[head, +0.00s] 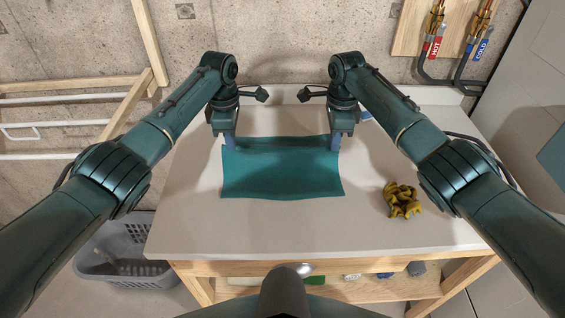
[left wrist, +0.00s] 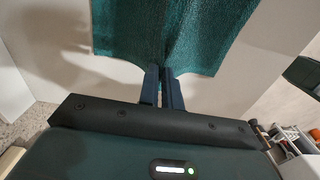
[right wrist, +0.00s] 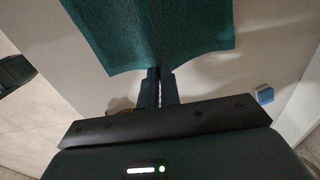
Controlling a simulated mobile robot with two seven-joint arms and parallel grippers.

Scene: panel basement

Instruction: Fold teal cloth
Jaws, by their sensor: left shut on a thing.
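The teal cloth (head: 283,178) lies on the white tabletop, roughly rectangular, with its far edge raised and a crease running across near that edge. My left gripper (head: 230,142) is shut on its far left corner; the left wrist view shows the cloth (left wrist: 165,35) gathered at the fingertips (left wrist: 162,72). My right gripper (head: 336,142) is at the far right corner. In the right wrist view the cloth (right wrist: 150,35) draws together between the close fingertips (right wrist: 159,72). The fingers hide the pinched corners.
A small blue object (right wrist: 265,95) sits behind my right gripper. A grey basket (head: 125,257) stands on the floor at left. The table's front strip is clear.

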